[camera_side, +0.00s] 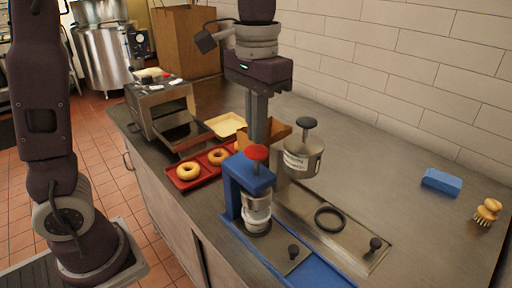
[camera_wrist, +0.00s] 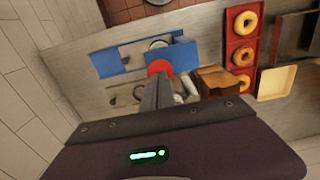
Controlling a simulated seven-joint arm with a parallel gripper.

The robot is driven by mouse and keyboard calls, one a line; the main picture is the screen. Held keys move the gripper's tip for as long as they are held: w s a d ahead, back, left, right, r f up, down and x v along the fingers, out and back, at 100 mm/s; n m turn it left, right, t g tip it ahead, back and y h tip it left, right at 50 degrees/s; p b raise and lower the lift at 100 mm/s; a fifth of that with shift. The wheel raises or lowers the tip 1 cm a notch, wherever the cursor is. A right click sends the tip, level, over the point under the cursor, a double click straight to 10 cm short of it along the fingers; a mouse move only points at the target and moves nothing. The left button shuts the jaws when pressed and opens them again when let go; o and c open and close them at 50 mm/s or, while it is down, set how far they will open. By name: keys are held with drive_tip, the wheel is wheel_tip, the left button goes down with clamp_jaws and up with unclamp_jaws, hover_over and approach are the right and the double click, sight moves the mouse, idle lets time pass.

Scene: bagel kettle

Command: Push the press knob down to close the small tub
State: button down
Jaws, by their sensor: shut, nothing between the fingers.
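The press knob (camera_side: 257,152) is a red disc on top of a blue press (camera_side: 238,190). The small tub (camera_side: 257,218) stands upright under the press head, with clear and white parts. How its lid sits is too small to tell. My gripper (camera_side: 259,140) is shut and empty, pointing down with its fingertips right at the knob's top. I cannot tell if they touch it. In the wrist view the knob (camera_wrist: 160,68) shows just beyond the tips of my gripper (camera_wrist: 158,82), and the tub is not clearly visible.
A metal canister with a black knob (camera_side: 303,160) stands close to the right of the press. A red tray (camera_side: 183,183) with bagels, a cardboard box (camera_side: 280,130) and a toaster oven (camera_side: 163,110) are left and behind. A blue sponge (camera_side: 441,181) and brush (camera_side: 487,212) lie right. The right counter is mostly clear.

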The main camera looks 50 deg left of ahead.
sight(256, 149)
drive_tip(key=shift+f, duration=0.1)
drive_tip(key=shift+f, duration=2.45)
drive_tip(key=shift+r, duration=2.55)
wheel_tip(256, 149, up, 5)
drive_tip(key=shift+r, duration=0.5)
